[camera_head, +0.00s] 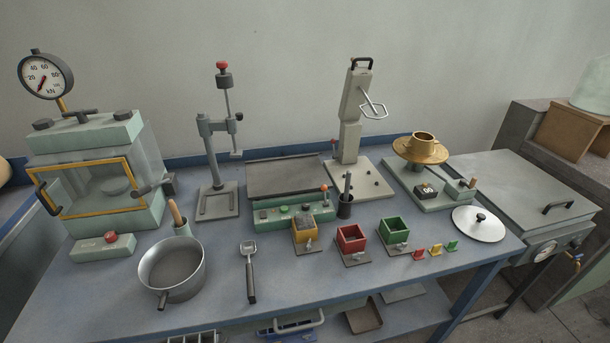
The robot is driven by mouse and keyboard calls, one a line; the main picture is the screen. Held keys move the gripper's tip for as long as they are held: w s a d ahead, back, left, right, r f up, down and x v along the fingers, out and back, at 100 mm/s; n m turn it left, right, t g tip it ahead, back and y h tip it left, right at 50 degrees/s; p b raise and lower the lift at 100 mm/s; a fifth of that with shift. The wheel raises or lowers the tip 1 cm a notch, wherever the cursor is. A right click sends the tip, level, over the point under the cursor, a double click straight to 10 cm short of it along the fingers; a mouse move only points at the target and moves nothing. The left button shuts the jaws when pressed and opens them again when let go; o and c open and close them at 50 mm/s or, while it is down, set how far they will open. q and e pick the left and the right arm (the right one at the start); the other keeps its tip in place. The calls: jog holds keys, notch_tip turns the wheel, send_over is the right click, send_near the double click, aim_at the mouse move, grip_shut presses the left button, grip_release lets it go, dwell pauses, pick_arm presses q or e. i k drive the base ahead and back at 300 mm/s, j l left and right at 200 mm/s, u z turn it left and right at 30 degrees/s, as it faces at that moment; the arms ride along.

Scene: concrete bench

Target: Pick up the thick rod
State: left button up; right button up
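A grey rod (347,184) stands nearly upright in a small dark cup (344,209), right of the middle of the bench. Its lower end is hidden in the cup. I cannot tell whether a second, thinner rod stands with it, or be sure that it is the thick rod. Neither of my grippers is in view.
A pot (172,268) and a scoop (249,272) lie at the front left. Yellow (305,232), red (350,238) and green (394,230) boxes stand before the cup. A tall grey stand (351,115) rises behind it.

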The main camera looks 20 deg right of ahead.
aim_at(346, 196)
jog(key=z, duration=1.1)
